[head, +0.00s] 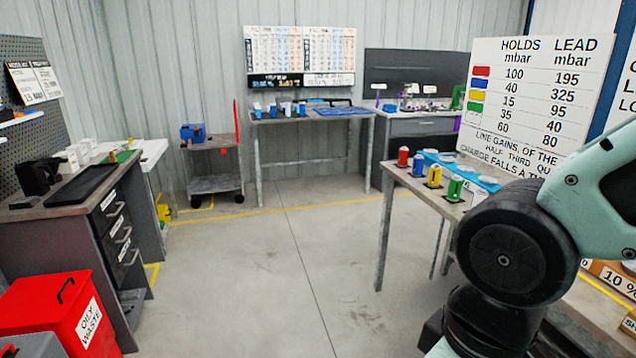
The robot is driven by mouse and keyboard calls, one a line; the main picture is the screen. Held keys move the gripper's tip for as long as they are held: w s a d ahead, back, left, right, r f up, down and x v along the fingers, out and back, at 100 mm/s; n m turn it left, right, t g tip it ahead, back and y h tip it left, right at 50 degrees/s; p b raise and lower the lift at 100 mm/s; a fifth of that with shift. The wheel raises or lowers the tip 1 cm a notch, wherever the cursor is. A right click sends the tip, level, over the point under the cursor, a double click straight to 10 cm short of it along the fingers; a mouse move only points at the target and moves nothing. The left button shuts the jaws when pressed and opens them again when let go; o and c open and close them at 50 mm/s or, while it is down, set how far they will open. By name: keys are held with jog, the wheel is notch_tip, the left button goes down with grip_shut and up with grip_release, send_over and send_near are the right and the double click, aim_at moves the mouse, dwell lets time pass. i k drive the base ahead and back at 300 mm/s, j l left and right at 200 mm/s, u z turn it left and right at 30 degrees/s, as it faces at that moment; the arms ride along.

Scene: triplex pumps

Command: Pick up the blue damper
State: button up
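The blue damper (417,166) is a small upright cylinder on the right-hand table (397,178). It stands in a row of similar cylinders, between the red damper (403,157) behind it and the yellow damper (434,176) in front. The green damper (454,188) is nearest to me in the row. My arm fills the lower right of the head view and covers part of the table's near end. My gripper is not visible.
A blue tray (438,157) lies beside the dampers, and a sign board (536,100) stands behind. A grey workbench (88,190) and red oily waste bin (62,312) stand at left. A cart (214,184) is at the back. The middle floor is clear.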

aim_at(419, 162)
jog(key=i+j+u, duration=0.15)
jog(key=i, duration=1.7)
jog(key=i+j+z, duration=0.1)
jog(key=i+z, duration=0.25)
jog(key=i+j+z, duration=0.3)
jog(key=i, duration=0.25)
jog(key=i+j+z, duration=0.35)
jog(key=i+l, duration=0.05)
jog(key=i, duration=0.05)
